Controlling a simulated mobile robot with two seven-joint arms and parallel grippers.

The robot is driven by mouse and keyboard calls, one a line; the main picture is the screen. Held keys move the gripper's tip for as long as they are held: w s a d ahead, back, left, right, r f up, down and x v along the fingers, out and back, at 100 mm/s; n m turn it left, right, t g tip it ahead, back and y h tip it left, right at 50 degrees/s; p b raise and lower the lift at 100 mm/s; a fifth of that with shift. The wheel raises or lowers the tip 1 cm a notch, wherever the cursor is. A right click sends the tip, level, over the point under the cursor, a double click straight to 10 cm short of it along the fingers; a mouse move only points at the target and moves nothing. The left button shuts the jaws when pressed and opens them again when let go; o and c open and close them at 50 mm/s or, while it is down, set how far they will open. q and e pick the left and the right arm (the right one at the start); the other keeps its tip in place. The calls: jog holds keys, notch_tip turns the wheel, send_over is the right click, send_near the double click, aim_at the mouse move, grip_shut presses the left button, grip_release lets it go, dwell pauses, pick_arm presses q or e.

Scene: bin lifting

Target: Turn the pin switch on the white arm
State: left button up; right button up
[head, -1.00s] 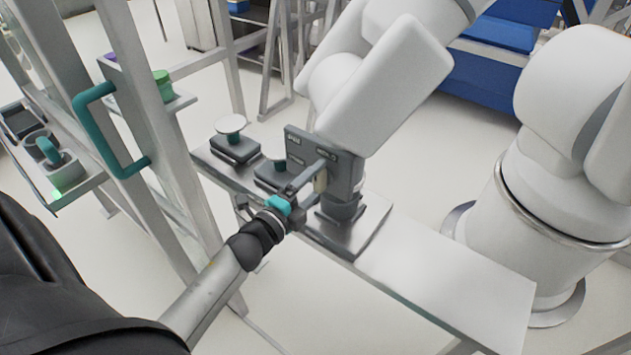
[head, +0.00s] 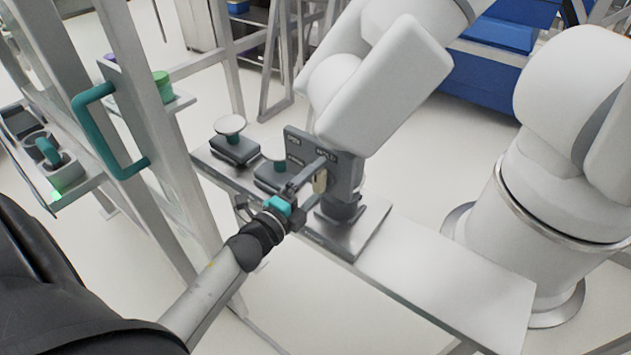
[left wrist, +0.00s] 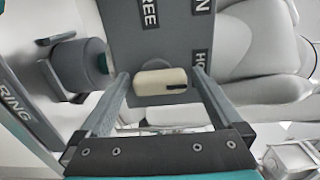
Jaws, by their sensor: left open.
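The pin switch is a short cream-coloured knob with a dark mark at its right end (left wrist: 158,83). It sits on a dark grey plate (head: 296,145) at the end of the white arm (head: 385,85), and the knob also shows in the head view (head: 320,182). In the left wrist view the knob lies crosswise, beneath labels reading FREE and partly cut-off HOLD. My left gripper (left wrist: 161,76) is open, with one finger on each side of the knob. Small gaps seem to show between fingers and knob; contact is not clear. My right gripper is out of view.
The plate stands above a metal bench (head: 440,275). Two round-topped grey fixtures (head: 235,148) stand left of it. A frame with a teal handle (head: 118,165) is at left, near a shelf (head: 75,180) with a green light. A white machine body (head: 545,190) stands at right.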

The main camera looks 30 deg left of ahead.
pick_arm(q)
jog(key=s+a, duration=0.1)
jog(key=s, duration=1.4)
jog(key=shift+a+b, duration=0.1)
jog(key=shift+b, duration=0.2)
jog(key=s+d+f+n+g+y, duration=0.15)
jog(key=f+n, duration=0.25)
jog(key=f, duration=0.5)
jog(key=s+d+f+n+g+b, duration=0.1)
jog(key=s+f+n+g, duration=0.15)
jog(key=f, duration=0.75)
jog(key=s+d+f+n+g+y, duration=0.1)
jog(key=s+f+n+g, duration=0.2)
jog(key=f, duration=0.6)
jog(key=s+d+f+n+g, duration=0.3)
jog(key=s+f+g, duration=0.2)
jog(key=s+f, duration=0.3)
jog(key=s+d+f+n+g+b, duration=0.1)
jog(key=s+d+f+n+g, duration=0.2)
jog(key=s+f, duration=0.6)
jog(key=shift+s+d+f+n+g+h, duration=0.2)
jog(key=shift+s+n+g+h, duration=0.3)
jog(key=shift+s+g, duration=0.65)
